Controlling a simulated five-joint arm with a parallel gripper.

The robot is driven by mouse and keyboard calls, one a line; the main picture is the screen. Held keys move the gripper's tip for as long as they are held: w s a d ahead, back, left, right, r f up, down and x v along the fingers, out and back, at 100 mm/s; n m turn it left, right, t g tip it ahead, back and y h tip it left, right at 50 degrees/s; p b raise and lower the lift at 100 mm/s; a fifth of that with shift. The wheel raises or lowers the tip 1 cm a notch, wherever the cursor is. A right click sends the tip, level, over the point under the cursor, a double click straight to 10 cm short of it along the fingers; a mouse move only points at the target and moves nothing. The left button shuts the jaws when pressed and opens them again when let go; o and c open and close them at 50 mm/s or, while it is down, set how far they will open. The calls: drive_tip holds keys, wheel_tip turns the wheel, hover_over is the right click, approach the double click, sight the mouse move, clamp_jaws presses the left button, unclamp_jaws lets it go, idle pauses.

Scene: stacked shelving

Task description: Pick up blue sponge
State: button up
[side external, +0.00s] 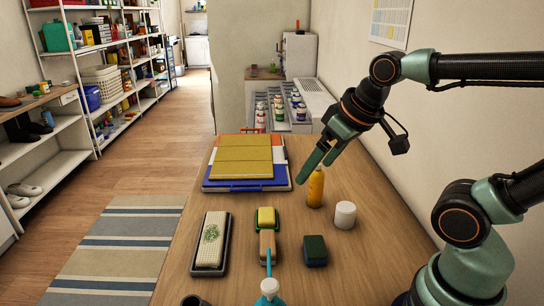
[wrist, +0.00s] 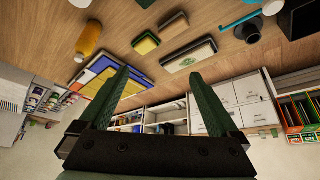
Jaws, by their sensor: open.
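A small dark block (side external: 315,251), with a dark green top and dark blue sides, lies on the wooden table right of centre; it looks like the blue sponge. In the wrist view a dark piece at the top edge (wrist: 145,3) may be the same block, mostly cut off. My gripper (side external: 314,168) is open and empty above the table, near the yellow bottle and farther back than the block. Its two green fingers stand well apart in the wrist view (wrist: 161,76).
The yellow bottle (side external: 315,187) and a white cylinder (side external: 344,214) stand behind the block. To its left are a yellow-green sponge (side external: 266,217), a tan-topped block (side external: 267,243) and a cream pad in a dark tray (side external: 194,269). A blue-white board (side external: 213,184) holds yellow sheets.

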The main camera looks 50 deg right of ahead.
drive_tip(key=m+g, duration=0.5)
drive_tip(key=m, duration=0.3)
hover_over(315, 246)
wheel_tip(315, 246, down, 12)
drive_tip(key=shift+m+g, duration=0.3)
drive_tip(key=shift+m, duration=0.2)
wheel_tip(315, 246, down, 6)
drive_tip(key=shift+s+d+f, duration=0.1)
drive_tip(key=shift+s+f, duration=0.05)
drive_tip(key=shift+f, duration=3.25)
drive_tip(key=shift+c, duration=0.3)
drive_tip(key=c, duration=1.4)
